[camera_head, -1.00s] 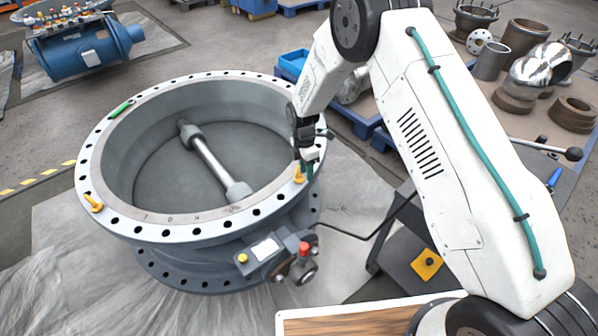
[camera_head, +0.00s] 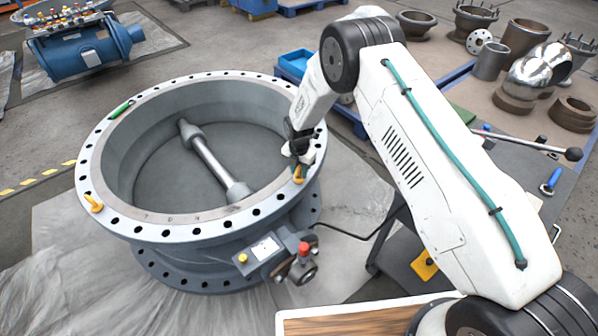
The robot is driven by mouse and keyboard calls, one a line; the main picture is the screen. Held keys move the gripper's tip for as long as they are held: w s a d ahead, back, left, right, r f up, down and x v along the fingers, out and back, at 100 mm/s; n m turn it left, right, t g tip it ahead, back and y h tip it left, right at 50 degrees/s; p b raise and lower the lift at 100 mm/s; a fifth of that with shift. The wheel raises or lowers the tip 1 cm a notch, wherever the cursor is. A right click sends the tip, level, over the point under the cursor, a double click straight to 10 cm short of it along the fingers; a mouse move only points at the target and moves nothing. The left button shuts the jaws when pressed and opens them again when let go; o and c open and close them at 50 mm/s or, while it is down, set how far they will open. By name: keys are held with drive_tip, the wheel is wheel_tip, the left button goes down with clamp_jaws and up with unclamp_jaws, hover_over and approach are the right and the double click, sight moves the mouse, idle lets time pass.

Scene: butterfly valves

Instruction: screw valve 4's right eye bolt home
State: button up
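A large grey butterfly valve (camera_head: 186,233) with a white drilled flange stands in the middle left. Its right yellow eye bolt (camera_head: 298,175) stands on the front right of the flange. Its left yellow eye bolt (camera_head: 94,203) sits on the flange's left edge. My gripper (camera_head: 302,160) hangs directly over the right eye bolt, at or very near its top. The fingers are small and partly hidden, so I cannot tell whether they grip the bolt. How far the bolt is screwed in does not show clearly.
A green marker-like item (camera_head: 121,109) lies on the flange's far left. A dark cart (camera_head: 545,185) with tools stands at the right, beyond my arm. A wooden-topped surface (camera_head: 350,320) is at the front.

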drive_tip(key=shift+f, duration=0.35)
clamp_jaws()
drive_tip(key=shift+m, duration=0.3)
